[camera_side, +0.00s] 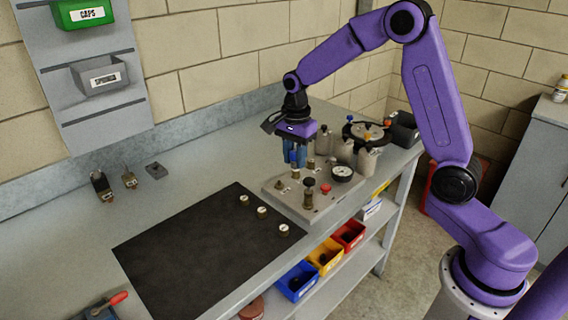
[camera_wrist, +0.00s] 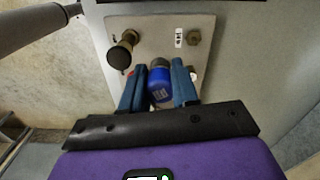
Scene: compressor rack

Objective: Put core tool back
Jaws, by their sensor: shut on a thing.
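My gripper (camera_side: 295,160) is above the metal plate (camera_side: 328,204) with fittings, its fingers pointing down.
A tall brass fitting (camera_wrist: 121,52) stands close to the gripper on the plate, with a gauge (camera_side: 342,172) and red knob (camera_side: 325,188) nearby. Canisters (camera_side: 367,160) stand behind. A dark mat (camera_side: 205,250) holds several small round caps (camera_side: 262,212). The bench left of the plate is mostly clear.

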